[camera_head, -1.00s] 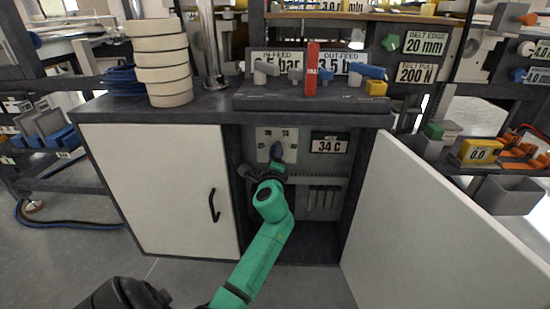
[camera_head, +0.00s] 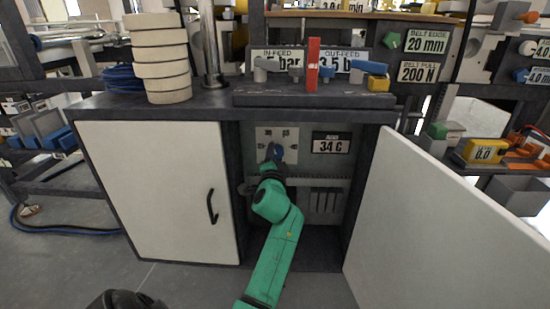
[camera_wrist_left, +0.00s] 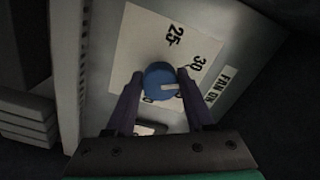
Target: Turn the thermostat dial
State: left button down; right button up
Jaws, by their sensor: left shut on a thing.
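The blue thermostat dial (camera_head: 277,152) sits on a white scale plate (camera_head: 264,134) inside the open cabinet. In the left wrist view the dial (camera_wrist_left: 158,82) has a white pointer mark aimed to the right, and the scale reads 25 and 30, with another number partly hidden beside the dial. A display (camera_head: 331,143) right of the plate reads 34 C. My left gripper (camera_wrist_left: 160,76) has its two dark fingers closed on either side of the dial. My right gripper is not in view.
The right cabinet door (camera_head: 430,220) stands open, swung outward. The left door (camera_head: 160,190) is shut. A slotted grey trunking (camera_head: 325,183) runs below the panel. Levers and a red upright (camera_head: 312,64) stand on the countertop. A FAN ON label (camera_wrist_left: 221,84) shows beside the scale.

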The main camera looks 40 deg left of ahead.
pick_arm(q)
jog(key=shift+f+n, duration=0.15)
jog(key=shift+n, duration=0.25)
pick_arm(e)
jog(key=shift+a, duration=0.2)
pick_arm(q)
jog(key=shift+c, duration=1.3)
grip_release()
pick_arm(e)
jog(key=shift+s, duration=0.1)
